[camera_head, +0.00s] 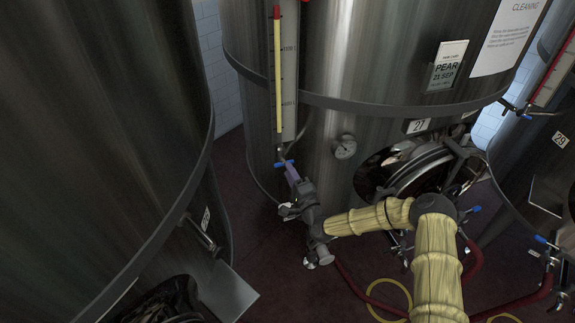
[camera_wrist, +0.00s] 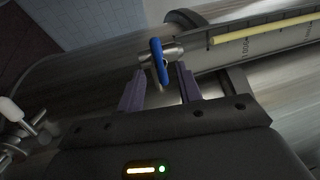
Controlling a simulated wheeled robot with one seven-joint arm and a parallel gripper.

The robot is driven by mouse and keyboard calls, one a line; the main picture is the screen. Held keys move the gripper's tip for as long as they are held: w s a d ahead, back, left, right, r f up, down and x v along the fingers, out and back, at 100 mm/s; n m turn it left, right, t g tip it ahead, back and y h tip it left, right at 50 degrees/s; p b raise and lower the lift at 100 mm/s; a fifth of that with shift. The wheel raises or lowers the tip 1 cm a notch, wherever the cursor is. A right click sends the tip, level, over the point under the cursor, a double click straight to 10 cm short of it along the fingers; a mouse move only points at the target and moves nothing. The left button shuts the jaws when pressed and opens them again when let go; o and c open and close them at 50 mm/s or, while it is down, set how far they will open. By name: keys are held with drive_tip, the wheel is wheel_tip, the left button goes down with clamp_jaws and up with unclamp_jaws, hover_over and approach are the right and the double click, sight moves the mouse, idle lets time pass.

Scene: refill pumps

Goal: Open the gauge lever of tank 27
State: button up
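Tank 27 (camera_head: 325,100) is the large steel tank in the middle, with a "27" plate (camera_head: 418,126). Its sight gauge has a yellow column (camera_head: 278,85) on a scale, which also shows in the wrist view (camera_wrist: 265,29). The blue gauge lever (camera_head: 284,163) is at the gauge's foot. In the wrist view the lever (camera_wrist: 158,62) stands on a metal valve just beyond my fingertips, lying between their lines. My gripper (camera_head: 290,172) is right below the lever.
A steel tank (camera_head: 110,130) stands close on the left, and tank 29 (camera_head: 545,160) on the right. Tank 27 has a round dial (camera_head: 344,147) and a hatch (camera_head: 415,170) near my arm. Red hoses (camera_head: 370,295) lie on the floor.

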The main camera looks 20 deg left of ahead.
drive_tip(key=x, duration=0.2)
drive_tip(key=shift+w+a+p, duration=0.15)
drive_tip(key=shift+a+p, duration=0.05)
drive_tip(key=shift+p, duration=0.15)
clamp_jaws()
